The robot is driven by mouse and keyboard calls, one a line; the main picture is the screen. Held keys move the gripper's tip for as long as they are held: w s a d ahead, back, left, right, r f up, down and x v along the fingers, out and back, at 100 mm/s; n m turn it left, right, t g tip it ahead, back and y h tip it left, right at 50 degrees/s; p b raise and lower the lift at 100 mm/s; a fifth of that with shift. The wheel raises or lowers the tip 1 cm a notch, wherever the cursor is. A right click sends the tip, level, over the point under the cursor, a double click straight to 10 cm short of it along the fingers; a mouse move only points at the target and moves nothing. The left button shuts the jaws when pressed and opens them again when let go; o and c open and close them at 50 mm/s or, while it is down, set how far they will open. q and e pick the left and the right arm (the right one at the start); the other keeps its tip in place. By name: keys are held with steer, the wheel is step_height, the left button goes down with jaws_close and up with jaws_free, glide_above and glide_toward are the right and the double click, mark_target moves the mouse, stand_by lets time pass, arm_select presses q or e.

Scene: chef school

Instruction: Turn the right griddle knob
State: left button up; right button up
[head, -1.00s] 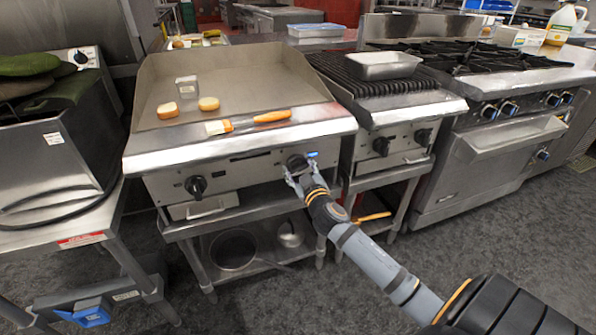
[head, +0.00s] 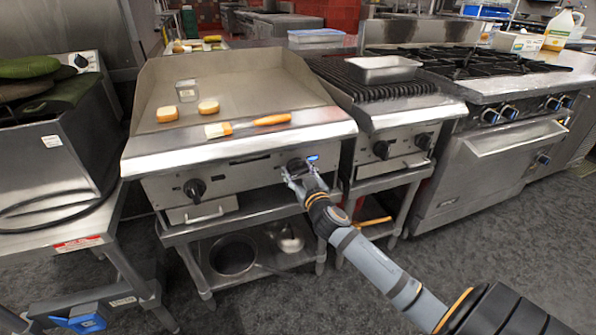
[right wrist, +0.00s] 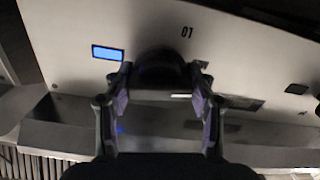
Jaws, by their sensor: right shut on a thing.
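The griddle (head: 245,97) stands in the middle of the head view, with a flat steel top. Its right knob (head: 295,166) is dark and sits on the front panel beside a small lit blue display. My right gripper (head: 297,177) is at this knob; in the right wrist view its two fingers (right wrist: 160,95) lie on either side of the dark knob (right wrist: 160,68), shut on it. The gripper hides part of the knob. The griddle's left knob (head: 195,188) is free. My left gripper is not in view.
Two bun pieces, a small clear container and an orange-handled brush (head: 250,125) lie on the griddle top. A charbroiler (head: 385,112) with a metal pan (head: 383,69) stands to the right. A pot (head: 233,255) sits on the shelf below. Grey floor is open in front.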

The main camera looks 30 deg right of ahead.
steer(key=o, duration=1.2)
steer(key=shift+c, duration=0.2)
steer(key=v, duration=1.2)
